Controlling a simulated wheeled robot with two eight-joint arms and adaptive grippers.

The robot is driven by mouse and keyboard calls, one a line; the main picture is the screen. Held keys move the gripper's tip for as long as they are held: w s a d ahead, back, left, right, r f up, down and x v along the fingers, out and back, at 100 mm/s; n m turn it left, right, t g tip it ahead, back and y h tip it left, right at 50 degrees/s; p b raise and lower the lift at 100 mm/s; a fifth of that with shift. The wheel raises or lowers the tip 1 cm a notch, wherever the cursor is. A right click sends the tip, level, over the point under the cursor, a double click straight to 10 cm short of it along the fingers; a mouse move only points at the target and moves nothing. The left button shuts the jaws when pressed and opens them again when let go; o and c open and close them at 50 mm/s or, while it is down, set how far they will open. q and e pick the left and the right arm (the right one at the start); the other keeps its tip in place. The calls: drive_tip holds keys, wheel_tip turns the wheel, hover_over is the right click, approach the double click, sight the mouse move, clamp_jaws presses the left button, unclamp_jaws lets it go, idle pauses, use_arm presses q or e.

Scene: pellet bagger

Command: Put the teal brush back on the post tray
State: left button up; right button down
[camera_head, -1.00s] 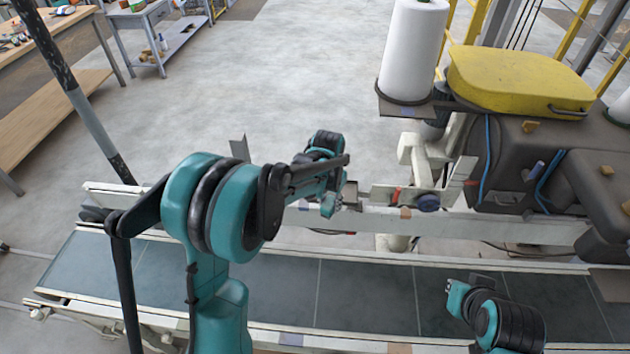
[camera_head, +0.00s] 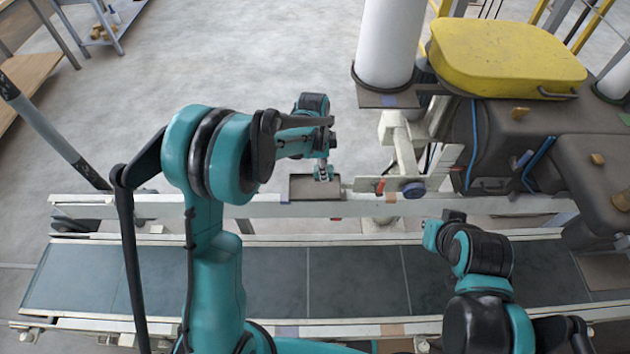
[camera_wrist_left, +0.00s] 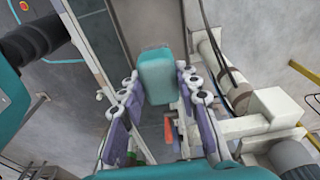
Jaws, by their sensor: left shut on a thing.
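The teal brush (camera_wrist_left: 156,76) shows as a teal block between the fingers of my left gripper (camera_wrist_left: 158,92) in the left wrist view. The gripper is shut on it. In the head view my left gripper (camera_head: 322,172) is over the small grey-brown post tray (camera_head: 300,188), beside the conveyor's far rail. The brush is hard to make out there, and I cannot tell whether it touches the tray. My right gripper (camera_head: 433,236) is over the belt on the right; its jaws are not clear.
The conveyor belt (camera_head: 270,285) runs across the front and looks bare. A bracket with a dark blue knob (camera_head: 413,189) stands just right of the tray. The brown machine with a yellow lid (camera_head: 508,60) and a white roll (camera_head: 388,40) fill the right back.

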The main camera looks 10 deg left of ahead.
sight(315, 173)
use_arm(q)
drive_tip(key=shift+s+a+f, duration=0.2)
drive_tip(key=shift+a+f, duration=0.25)
drive_tip(key=shift+a, duration=0.2)
drive_tip(key=shift+s+a+f, duration=0.2)
drive_tip(key=shift+a+f, duration=0.2)
drive_tip(key=shift+a, duration=0.2)
drive_tip(key=shift+f+b, duration=0.7)
drive_tip(key=shift+f, duration=1.3)
drive_tip(key=shift+f, duration=0.1)
drive_tip(key=o, duration=1.1)
